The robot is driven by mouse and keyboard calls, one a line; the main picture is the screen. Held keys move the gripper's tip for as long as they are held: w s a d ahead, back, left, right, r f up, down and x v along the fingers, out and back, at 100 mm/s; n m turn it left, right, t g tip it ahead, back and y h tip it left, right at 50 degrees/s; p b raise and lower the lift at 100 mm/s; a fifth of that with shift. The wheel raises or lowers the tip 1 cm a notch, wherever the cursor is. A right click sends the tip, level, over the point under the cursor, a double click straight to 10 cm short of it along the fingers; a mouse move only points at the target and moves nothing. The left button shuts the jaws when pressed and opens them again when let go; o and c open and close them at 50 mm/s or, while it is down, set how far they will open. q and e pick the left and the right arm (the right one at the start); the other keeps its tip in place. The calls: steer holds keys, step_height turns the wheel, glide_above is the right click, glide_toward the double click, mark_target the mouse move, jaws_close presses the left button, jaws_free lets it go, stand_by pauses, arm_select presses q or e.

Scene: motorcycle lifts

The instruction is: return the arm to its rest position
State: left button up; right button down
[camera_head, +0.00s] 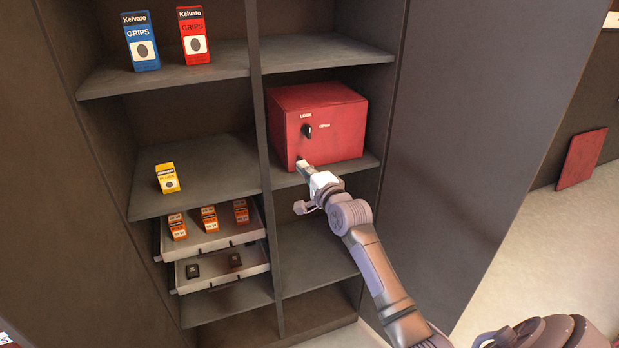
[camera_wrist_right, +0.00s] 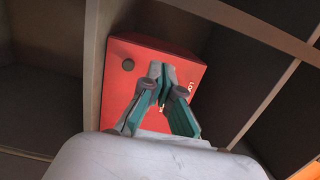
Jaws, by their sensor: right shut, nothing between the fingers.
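My right arm reaches in from the lower right in the head view, and my right gripper (camera_head: 302,164) is at the front of a red box (camera_head: 343,129) with a lock knob (camera_head: 308,130). The knob has "LOCK" and "OPEN" labels near it. In the right wrist view my right gripper (camera_wrist_right: 162,88) is shut and empty, its fingertips together in front of the red box (camera_wrist_right: 119,90). I cannot tell whether the fingertips touch the box. My left gripper is not in view.
The box stands on a shelf (camera_head: 369,163) of a dark cabinet with a centre divider. Blue (camera_head: 140,41) and red (camera_head: 194,35) grips cartons stand upper left, and a yellow carton (camera_head: 167,177) below. Two drawers (camera_head: 222,239) stick out at lower left. A side panel (camera_head: 470,120) stands to the right.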

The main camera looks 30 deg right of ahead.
steer(key=s+a+f+n+g, duration=0.2)
steer(key=s+f, duration=0.2)
steer(key=f, duration=0.7)
steer(key=s+a+f+n+g, duration=0.2)
steer(key=s+f+n+g, duration=0.15)
steer(key=f, duration=0.75)
steer(key=s+a+f+n+g, duration=0.1)
steer(key=s+a+f+n, duration=0.2)
steer(key=f, duration=0.8)
steer(key=s+a+f+n+g+y, duration=0.1)
steer(key=s+a+f+n+g, duration=0.1)
steer(key=s+f, duration=0.7)
steer(key=s+a+f+n+g, duration=0.3)
steer(key=s+f, duration=0.6)
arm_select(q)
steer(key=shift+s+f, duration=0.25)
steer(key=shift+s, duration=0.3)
arm_select(e)
steer(key=s+a+f+n+g, duration=0.1)
steer(key=s+f, duration=0.3)
steer(key=s, duration=0.6)
steer(key=s+a+f+n+g, duration=0.2)
steer(key=s+f+n, duration=0.2)
steer(key=s, duration=0.6)
steer(key=s+a+f+n+g, duration=0.2)
steer(key=s+f+n, duration=0.1)
steer(key=s, duration=0.7)
steer(key=shift+s+a+f+y, duration=0.2)
steer(key=shift+s+f+y, duration=0.05)
steer(key=shift+f+y, duration=0.15)
